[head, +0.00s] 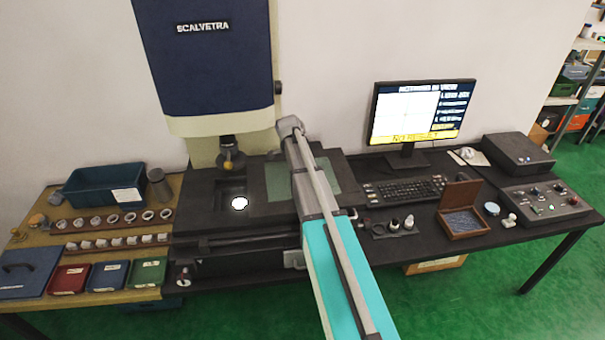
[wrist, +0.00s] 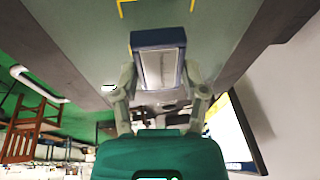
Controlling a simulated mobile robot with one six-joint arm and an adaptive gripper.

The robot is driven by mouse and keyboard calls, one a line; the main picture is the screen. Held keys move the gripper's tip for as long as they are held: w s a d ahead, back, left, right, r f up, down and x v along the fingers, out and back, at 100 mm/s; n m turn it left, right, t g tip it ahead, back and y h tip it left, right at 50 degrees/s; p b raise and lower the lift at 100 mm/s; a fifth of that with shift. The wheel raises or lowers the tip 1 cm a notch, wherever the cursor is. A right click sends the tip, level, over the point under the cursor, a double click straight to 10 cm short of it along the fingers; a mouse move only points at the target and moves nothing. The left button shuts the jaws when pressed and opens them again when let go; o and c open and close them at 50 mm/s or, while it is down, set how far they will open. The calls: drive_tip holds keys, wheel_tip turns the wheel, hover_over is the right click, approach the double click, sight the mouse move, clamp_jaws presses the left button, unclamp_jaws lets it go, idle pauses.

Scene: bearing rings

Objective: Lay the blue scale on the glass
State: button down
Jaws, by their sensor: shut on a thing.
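My gripper (wrist: 160,80) is shut on the blue scale (wrist: 158,38), a blue block with a pale, silvery inset face, with one finger on each side. In the wrist view the scale is in front of a grey-green pane, the glass (wrist: 85,35), which has yellow marks near the top edge. I cannot tell whether the scale touches it. In the head view the glass (head: 281,182) lies in the dark stage of the measuring machine, partly covered by my arm. My gripper and the scale are hidden behind the arm there.
The machine's optical head (head: 229,158) hangs left of the glass, above a bright round spot (head: 239,203). A monitor (head: 420,112), keyboard (head: 405,190) and open wooden box (head: 462,218) stand to the right. Rings, a blue bin (head: 88,187) and coloured cases fill the left bench.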

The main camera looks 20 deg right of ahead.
drive_tip(key=shift+w+a+f+b, duration=0.1)
drive_tip(key=shift+w+f+b, duration=0.1)
drive_tip(key=shift+f+b, duration=1.35)
drive_tip(key=shift+f, duration=0.2)
drive_tip(key=shift+c, duration=0.6)
unclamp_jaws()
drive_tip(key=shift+a+r+p, duration=0.15)
drive_tip(key=shift+r+p, duration=0.5)
drive_tip(key=s+a, duration=0.1)
drive_tip(key=a, duration=0.3)
drive_tip(key=s+a, duration=0.1)
drive_tip(key=a, duration=0.2)
drive_tip(key=s+a, duration=0.1)
drive_tip(key=a, duration=0.3)
drive_tip(key=shift+s+a, duration=0.1)
drive_tip(key=shift+a, duration=0.25)
